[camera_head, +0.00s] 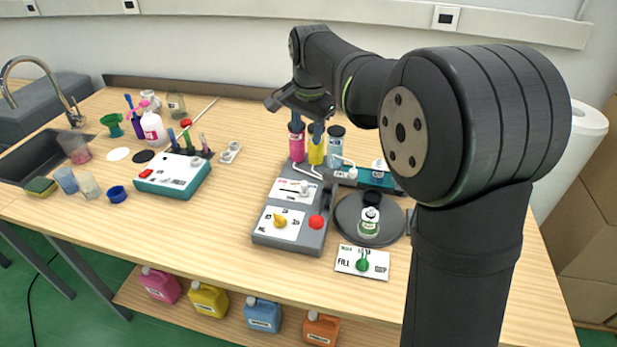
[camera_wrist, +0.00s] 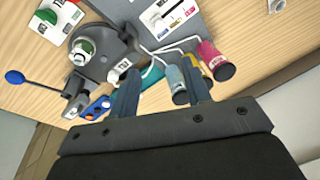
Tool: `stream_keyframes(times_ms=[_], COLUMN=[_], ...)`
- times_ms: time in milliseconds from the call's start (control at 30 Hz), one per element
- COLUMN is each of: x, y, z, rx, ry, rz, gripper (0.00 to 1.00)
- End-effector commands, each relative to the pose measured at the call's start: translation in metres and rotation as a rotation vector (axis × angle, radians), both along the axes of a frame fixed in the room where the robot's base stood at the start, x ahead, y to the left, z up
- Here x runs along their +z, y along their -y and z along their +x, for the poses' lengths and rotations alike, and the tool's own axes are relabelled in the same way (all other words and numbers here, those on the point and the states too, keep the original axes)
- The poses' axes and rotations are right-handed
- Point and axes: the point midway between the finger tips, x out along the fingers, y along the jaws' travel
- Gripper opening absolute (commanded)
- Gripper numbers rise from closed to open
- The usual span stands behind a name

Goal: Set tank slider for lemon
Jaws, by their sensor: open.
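The grey dispenser (camera_head: 260,235) stands mid-table. Its upper white panel (camera_head: 284,194) carries a dark slot and a pale slider knob (camera_head: 304,188), which sits toward the panel's right side. The panel also shows at the top of the wrist view (camera_wrist: 185,8). Behind the dispenser stand a pink tank (camera_head: 297,146), a yellow tank (camera_head: 316,150) and a blue-grey tank (camera_head: 335,150). The panel print is too small to read. My gripper (camera_wrist: 162,90) is open and empty, above the tank area and away from the slider; its fingertips are unclear in the head view.
The dispenser's front has a yellow dial (camera_head: 279,220) and a red button (camera_head: 316,222). A small bottle (camera_head: 369,225) stands on the round dark plate (camera_head: 345,225), beside a white FILL card (camera_head: 350,258). A teal box (camera_head: 195,180) and clutter lie left, with bare table between.

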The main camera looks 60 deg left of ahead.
Motion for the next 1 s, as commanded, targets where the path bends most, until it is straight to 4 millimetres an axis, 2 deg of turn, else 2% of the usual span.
stream_keyframes(times_ms=[33,200,433,567,1000], x=[-0.005,-0.015,-0.022,-0.035,-0.127], y=[-0.012,-0.032,-0.040,-0.039,-0.039], z=[0.004,0.011,0.014,0.014,0.014], rx=[-0.070,-0.279,-0.391,-0.395,-0.392], ry=[-0.023,-0.075,-0.096,-0.097,-0.096], rz=[-0.031,-0.121,-0.168,-0.172,-0.171], gripper=[0.44,0.44,0.44,0.44,0.44])
